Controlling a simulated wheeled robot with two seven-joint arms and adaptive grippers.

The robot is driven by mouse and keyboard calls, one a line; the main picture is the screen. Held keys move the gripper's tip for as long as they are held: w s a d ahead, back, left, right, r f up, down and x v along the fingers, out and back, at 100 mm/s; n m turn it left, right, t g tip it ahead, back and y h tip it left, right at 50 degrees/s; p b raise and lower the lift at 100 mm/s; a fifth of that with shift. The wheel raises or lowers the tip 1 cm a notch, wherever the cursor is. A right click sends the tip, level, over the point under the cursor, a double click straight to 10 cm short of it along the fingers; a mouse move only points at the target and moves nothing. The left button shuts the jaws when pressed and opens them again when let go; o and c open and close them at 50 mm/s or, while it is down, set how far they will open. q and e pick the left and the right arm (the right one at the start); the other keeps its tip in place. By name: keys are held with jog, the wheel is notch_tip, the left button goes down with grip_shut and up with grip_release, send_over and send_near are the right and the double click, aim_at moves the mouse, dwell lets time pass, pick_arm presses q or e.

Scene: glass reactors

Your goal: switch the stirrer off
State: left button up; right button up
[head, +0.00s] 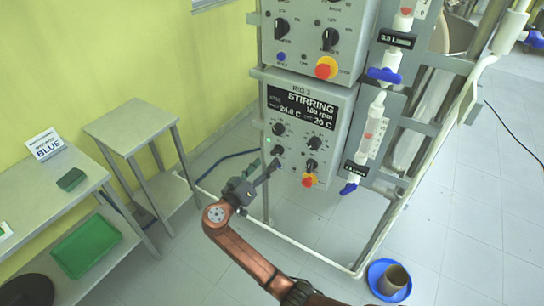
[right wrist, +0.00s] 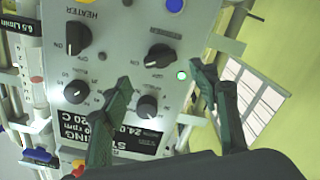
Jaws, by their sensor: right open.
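The lower control box, labelled RIG 2 (head: 330,88), has a screen (head: 301,106) reading STIRRING. The stirrer switch, a black knob (head: 277,150), sits at its lower left; the right wrist view shows this knob upside down (right wrist: 160,55), its ON/OFF marks too small to read surely. A green lamp (head: 270,141) beside it is lit, also in the right wrist view (right wrist: 182,75). My right gripper (head: 270,168) is open and empty just below and in front of the switch. In the right wrist view its fingertips (right wrist: 161,80) stand apart, on either side of the knob's line. My left gripper is out of view.
The heater switch (head: 313,165) and a red-yellow emergency knob (head: 309,181) sit right of the stirrer switch. Two more dials are above. A second control box (head: 310,45) is overhead. Glassware with blue valves (head: 348,188) stands at right. Steel tables (head: 130,127) are left.

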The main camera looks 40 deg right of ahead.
aim_at(275, 154)
jog(key=x, duration=0.6)
jog(key=shift+w+d+f+b, duration=0.1)
jog(key=shift+d+b, duration=0.05)
jog(key=shift+b, duration=0.25)
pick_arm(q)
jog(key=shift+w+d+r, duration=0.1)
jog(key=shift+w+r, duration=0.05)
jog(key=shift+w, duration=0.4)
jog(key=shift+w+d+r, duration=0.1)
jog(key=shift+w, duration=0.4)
pick_arm(e)
jog(key=shift+c, duration=0.7)
jog(key=c, duration=1)
